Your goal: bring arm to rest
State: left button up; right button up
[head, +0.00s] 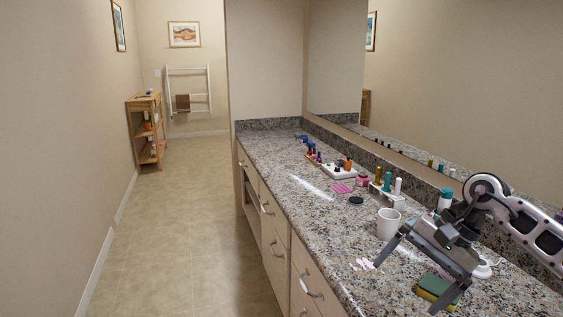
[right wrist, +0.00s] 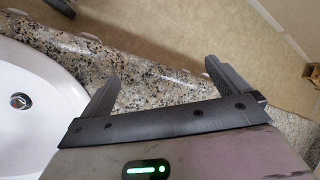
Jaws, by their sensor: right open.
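My right arm comes in from the right in the head view, over the granite counter (head: 345,240). My right gripper (head: 405,288) is open and empty, its two dark fingers spread and pointing down and left. A white cup (head: 388,224) stands just beyond it, and a green and yellow sponge (head: 436,289) lies close by its nearer finger. In the right wrist view the open gripper (right wrist: 160,72) has nothing between its fingers, with the counter edge and floor behind. My left gripper is not in view.
A white basin (right wrist: 40,110) with a drain shows in the right wrist view. Bottles in a white holder (head: 388,195), a black round lid (head: 356,200) and a nail polish tray (head: 338,171) stand along the counter. A mirror backs it. The tiled floor (head: 165,240) at left is clear.

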jog(key=s+a+m+t+y, duration=0.1)
jog(key=s+a+m+y, duration=0.2)
jog(key=a+m+y, duration=0.55)
jog(key=s+a+m+t+y, duration=0.1)
jog(key=s+a+m+y, duration=0.3)
jog(key=a, duration=0.7)
jog(key=d+f+m+t+h, duration=0.4)
jog(key=m+t, duration=0.3)
jog(key=m, duration=1.1)
jog(key=d+f+m+t+h, duration=0.2)
jog(key=f+m+t+h, duration=0.35)
jog(key=m, duration=1.25)
jog(key=s+d+f+m+g+h, duration=0.2)
jog(key=s+f+m+g+h, duration=0.2)
jog(key=s+f+m, duration=0.7)
jog(key=s+m+h, duration=0.1)
jog(key=m, duration=0.1)
jog(key=shift+d+f+m, duration=0.25)
jog(key=shift+d+m, duration=0.1)
jog(key=shift+d, duration=0.05)
